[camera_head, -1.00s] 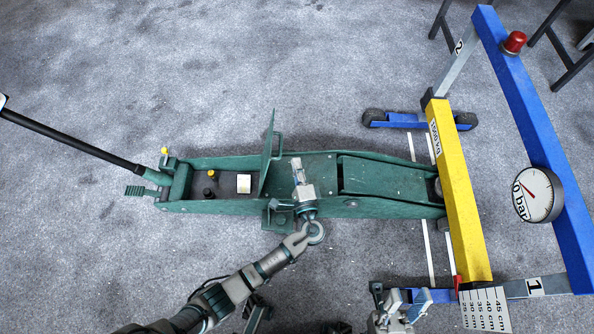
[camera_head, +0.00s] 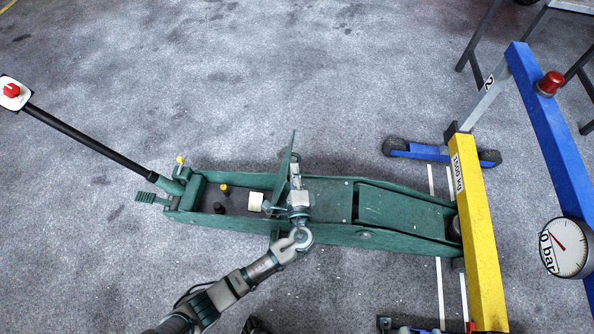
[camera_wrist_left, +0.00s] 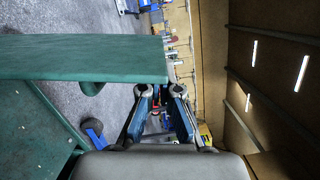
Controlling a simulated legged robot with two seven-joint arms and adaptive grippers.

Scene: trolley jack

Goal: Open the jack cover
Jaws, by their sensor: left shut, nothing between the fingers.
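The green jack (camera_head: 400,210) lies across the floor. Its green cover (camera_head: 284,168) stands raised on edge near the middle of the body, leaving the compartment (camera_head: 235,203) on its left uncovered. My left gripper (camera_head: 294,172) is shut and empty, just right of the cover; whether it touches the cover cannot be told. The left wrist view shows a green panel (camera_wrist_left: 90,58), apparently the cover, close beside the gripper fingers (camera_wrist_left: 160,92).
A black handle bar (camera_head: 85,140) rises to the left from the jack. A yellow beam (camera_head: 475,230) and blue frame (camera_head: 550,130) with a gauge (camera_head: 566,247) stand at the right. The floor behind the jack is clear.

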